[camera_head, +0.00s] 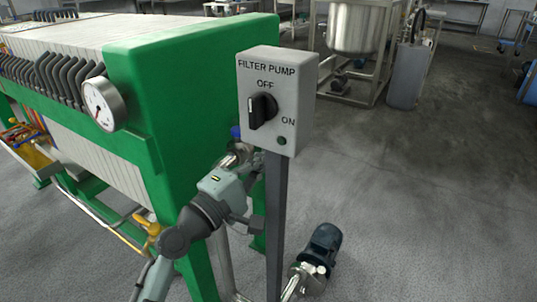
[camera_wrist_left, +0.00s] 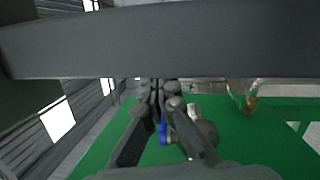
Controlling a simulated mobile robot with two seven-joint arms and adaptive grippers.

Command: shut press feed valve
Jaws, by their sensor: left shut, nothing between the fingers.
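A small blue part (camera_head: 236,132), which looks like the valve handle, shows just left of the pump switch box, on a metal pipe fitting (camera_head: 236,150) at the end of the green press. It also shows in the left wrist view (camera_wrist_left: 163,133), between and below my fingers. My left gripper (camera_head: 256,166) is shut and empty, close to the fitting and partly hidden behind the switch post. Its fingers are together in the left wrist view (camera_wrist_left: 160,90). I cannot tell whether they touch the handle. My right gripper is in neither view.
The grey FILTER PUMP box (camera_head: 276,98) on its dark post (camera_head: 275,225) stands right in front of the fitting, its knob upright toward OFF. The green press (camera_head: 185,90) with a gauge (camera_head: 103,104) fills the left. A blue pump motor (camera_head: 321,248) sits low; open floor lies right.

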